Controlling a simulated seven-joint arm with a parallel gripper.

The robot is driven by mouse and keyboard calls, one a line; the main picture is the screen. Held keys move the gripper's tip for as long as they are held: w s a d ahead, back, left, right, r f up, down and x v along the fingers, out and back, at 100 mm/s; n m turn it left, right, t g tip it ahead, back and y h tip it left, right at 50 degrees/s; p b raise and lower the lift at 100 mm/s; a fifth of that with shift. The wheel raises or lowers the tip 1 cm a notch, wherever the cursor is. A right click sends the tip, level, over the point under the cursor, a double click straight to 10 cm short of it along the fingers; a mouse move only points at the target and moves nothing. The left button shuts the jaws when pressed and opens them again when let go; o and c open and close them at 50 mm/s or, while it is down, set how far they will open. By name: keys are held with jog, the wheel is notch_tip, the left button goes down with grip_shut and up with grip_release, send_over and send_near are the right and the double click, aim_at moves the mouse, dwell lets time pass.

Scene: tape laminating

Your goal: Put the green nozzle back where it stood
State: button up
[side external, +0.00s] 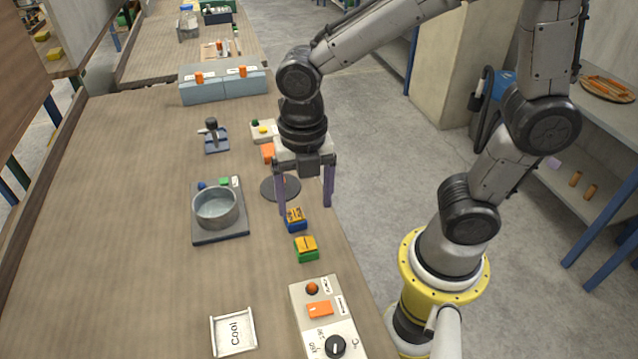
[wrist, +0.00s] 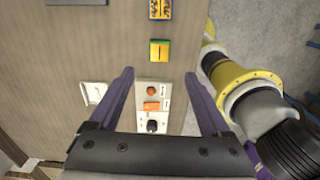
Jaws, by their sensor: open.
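A small green block with a yellow-orange top (side external: 306,249), which I take for the green nozzle, sits on the bench near its right edge. It also shows in the wrist view (wrist: 160,50), ahead of the fingers. My gripper (side external: 305,208) is open with its purple fingers pointing down, nothing seen between them. In the side view it is just behind the green block and close to a similar blue block (side external: 296,219). The fingers in the wrist view (wrist: 160,74) are spread wide. I cannot make out an empty stand for the nozzle.
A grey round disc (side external: 272,190) lies behind the blue block. A metal pot (side external: 215,209) stands on a dark plate to the left. The bench's left side is clear.

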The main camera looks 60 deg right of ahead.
jog(key=s+d+r+m+t, duration=0.2)
jog(key=s+d+r+m, duration=0.2)
jog(key=m, duration=0.9)
jog(key=s+d+r+m+t, duration=0.3)
jog(key=s+d+r+m, duration=0.1)
jog(key=m, duration=0.9)
jog(key=shift+s+d+r+m+t, duration=0.2)
jog(key=shift+d+m+t, duration=0.1)
jog(key=shift+d, duration=0.2)
